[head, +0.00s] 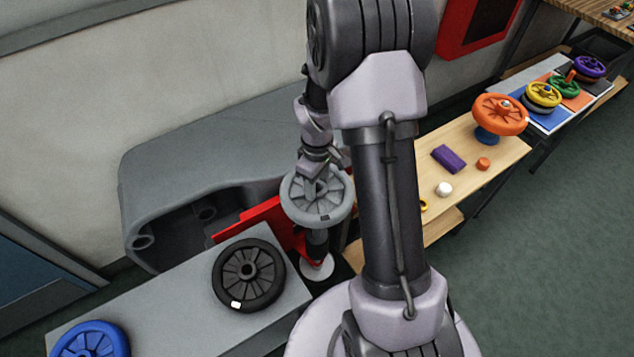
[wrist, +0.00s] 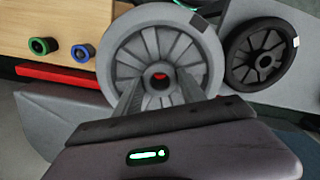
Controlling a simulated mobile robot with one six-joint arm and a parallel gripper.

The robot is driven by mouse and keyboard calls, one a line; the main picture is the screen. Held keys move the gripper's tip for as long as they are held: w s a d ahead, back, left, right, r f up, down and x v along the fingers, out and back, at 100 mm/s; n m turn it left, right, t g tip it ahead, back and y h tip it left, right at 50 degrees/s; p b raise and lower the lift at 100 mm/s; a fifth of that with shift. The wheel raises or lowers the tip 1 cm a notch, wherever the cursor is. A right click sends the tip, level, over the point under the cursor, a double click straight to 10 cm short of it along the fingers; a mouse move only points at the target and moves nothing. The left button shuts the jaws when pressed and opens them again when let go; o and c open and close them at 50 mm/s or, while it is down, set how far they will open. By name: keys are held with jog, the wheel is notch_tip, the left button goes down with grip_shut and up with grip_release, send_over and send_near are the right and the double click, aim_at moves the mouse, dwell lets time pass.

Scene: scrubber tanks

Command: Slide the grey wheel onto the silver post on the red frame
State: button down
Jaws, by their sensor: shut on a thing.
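The grey wheel (head: 333,209) is held in my gripper (head: 318,184), in the middle of the head view. It lies roughly flat, above the red frame (head: 252,217). In the wrist view the grey wheel (wrist: 207,50) fills the upper middle, and my gripper's two fingers (wrist: 160,92) are on it, either side of the hub. Red shows through its centre hole. A red bar (wrist: 55,75) shows at left there. I cannot make out the silver post; the wheel and arm may hide it. A dark cylinder and pale disc show below the wheel.
A black wheel (head: 231,287) and a blue wheel (head: 68,345) lie on the grey top (head: 170,295) at lower left. A grey scrubber body (head: 190,165) stands behind. A wooden bench (head: 500,152) at right carries an orange wheel (head: 487,108) and small parts.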

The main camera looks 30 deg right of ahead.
aim_at(317, 190)
jog(key=shift+f, duration=0.25)
dwell(0.4)
jog(key=shift+f+b, duration=0.4)
jog(key=shift+b, duration=0.15)
jog(key=shift+f+b, duration=0.7)
jog(key=shift+f, duration=0.2)
jog(key=shift+f+b, duration=1.75)
jog(key=shift+f, duration=0.65)
dwell(3.5)
